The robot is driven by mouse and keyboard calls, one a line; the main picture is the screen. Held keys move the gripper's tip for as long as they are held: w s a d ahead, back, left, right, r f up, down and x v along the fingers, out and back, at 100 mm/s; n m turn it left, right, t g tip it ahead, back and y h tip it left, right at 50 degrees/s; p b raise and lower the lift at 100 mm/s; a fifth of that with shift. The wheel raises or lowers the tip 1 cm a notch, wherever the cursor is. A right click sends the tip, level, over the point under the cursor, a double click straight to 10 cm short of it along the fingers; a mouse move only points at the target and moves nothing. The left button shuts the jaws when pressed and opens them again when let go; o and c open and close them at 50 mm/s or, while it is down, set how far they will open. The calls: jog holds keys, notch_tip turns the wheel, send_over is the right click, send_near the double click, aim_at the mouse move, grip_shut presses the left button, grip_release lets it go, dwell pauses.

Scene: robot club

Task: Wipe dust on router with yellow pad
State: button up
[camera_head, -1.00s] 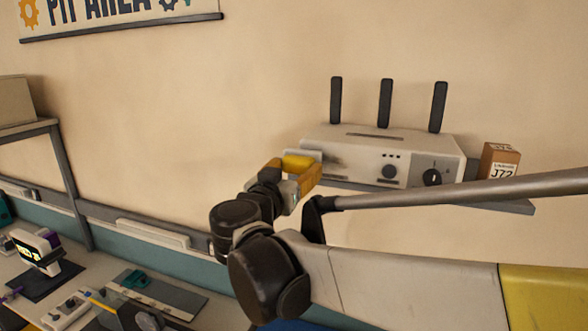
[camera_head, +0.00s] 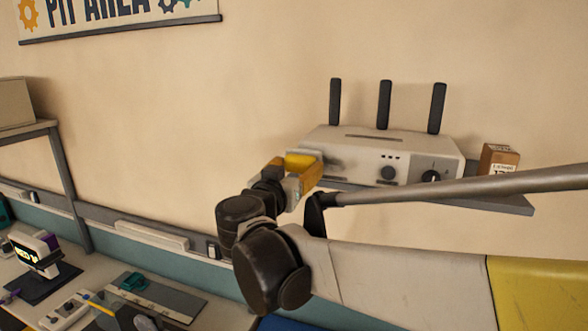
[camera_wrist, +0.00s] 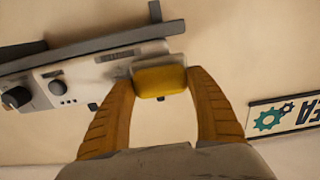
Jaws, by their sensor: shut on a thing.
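The router (camera_head: 385,146) is a light grey box with three black antennas, knobs and a slotted top, on a wall shelf (camera_head: 490,202). A dark dusty smudge shows on its front left part. My gripper (camera_head: 303,170) has orange fingers and is at the router's left end. In the wrist view my gripper (camera_wrist: 160,88) is shut on the yellow pad (camera_wrist: 160,80), which has a grey backing. The pad lies against or very close to the end of the router (camera_wrist: 100,72); contact cannot be told. The pad (camera_head: 301,161) partly hides the router's left edge.
A small brown box (camera_head: 498,159) stands right of the router on the shelf. A grey rod crosses before the shelf's right part. A workbench (camera_head: 215,309) with several devices lies below left. The wall left of the router is clear.

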jog(key=d, duration=0.1)
jog(key=s+d, duration=0.1)
jog(key=d, duration=0.2)
jog(key=shift+s+d, duration=0.6)
jog(key=shift+d, duration=0.6)
jog(key=shift+s+d, duration=0.3)
jog(key=shift+d, duration=0.65)
jog(key=shift+s+d, duration=0.35)
jog(key=shift+d, duration=0.6)
jog(key=shift+w+a+b, duration=0.35)
jog(key=shift+w+a, duration=0.3)
jog(key=shift+a, duration=1.05)
jog(key=shift+w+a+b, duration=0.4)
jog(key=shift+w+a, duration=0.2)
jog(key=shift+a, duration=1.15)
jog(key=shift+w+a+b, duration=0.35)
jog(key=shift+w+a, duration=0.3)
jog(key=shift+a, duration=1.05)
jog(key=shift+s, duration=0.1)
jog(key=shift+v, duration=2.85)
jog(key=shift+s, duration=0.1)
